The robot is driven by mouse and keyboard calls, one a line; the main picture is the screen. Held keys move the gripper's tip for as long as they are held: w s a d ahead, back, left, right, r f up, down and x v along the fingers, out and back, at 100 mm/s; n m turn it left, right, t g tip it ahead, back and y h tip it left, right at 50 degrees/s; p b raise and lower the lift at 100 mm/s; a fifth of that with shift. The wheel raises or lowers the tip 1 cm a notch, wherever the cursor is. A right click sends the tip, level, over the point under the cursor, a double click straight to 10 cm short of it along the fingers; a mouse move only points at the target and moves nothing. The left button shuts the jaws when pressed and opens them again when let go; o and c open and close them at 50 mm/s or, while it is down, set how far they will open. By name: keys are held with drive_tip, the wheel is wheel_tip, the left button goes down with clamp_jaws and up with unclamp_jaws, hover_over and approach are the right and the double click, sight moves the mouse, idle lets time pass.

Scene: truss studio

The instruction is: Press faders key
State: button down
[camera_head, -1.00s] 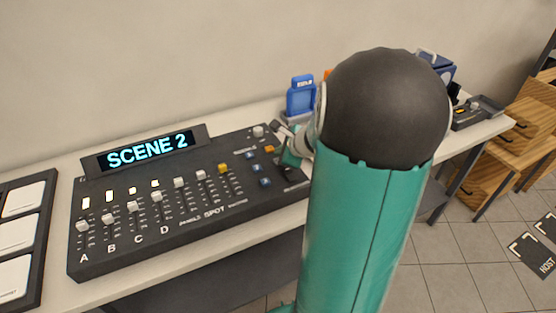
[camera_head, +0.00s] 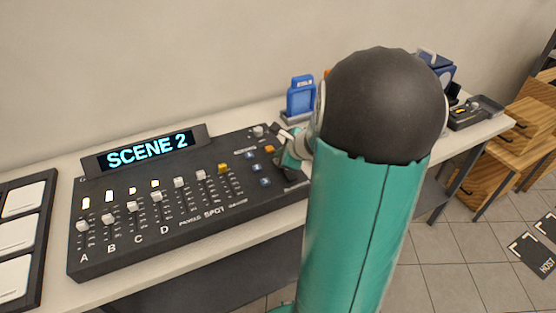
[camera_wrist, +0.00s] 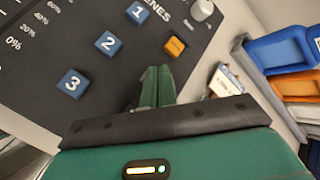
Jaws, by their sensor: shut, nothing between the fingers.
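The black control desk (camera_head: 215,196) lies on the table, and its screen (camera_head: 150,152) reads SCENE 2. An orange key (camera_head: 269,149) sits on its right part near the blue keys; it also shows in the wrist view (camera_wrist: 174,46). Its label is too small to read, so I cannot tell for sure that it is the faders key. My gripper (camera_wrist: 156,72) is shut and empty, with its green fingertips over the panel just short of the orange key in the wrist picture. I cannot tell whether they touch the panel. In the head view my arm partly hides the gripper.
Blue keys 1 (camera_wrist: 137,12), 2 (camera_wrist: 108,43) and 3 (camera_wrist: 72,83) lie left of the fingers. A pale knob (camera_wrist: 202,9) is beyond the orange key. Blue (camera_wrist: 277,50) and orange (camera_wrist: 297,86) items stand to the right. Sliders (camera_head: 132,207) fill the desk's left part.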

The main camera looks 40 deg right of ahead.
drive_tip(key=shift+f, duration=0.4)
idle(0.3)
drive_tip(key=shift+r, duration=0.85)
drive_tip(key=shift+r, duration=2.5)
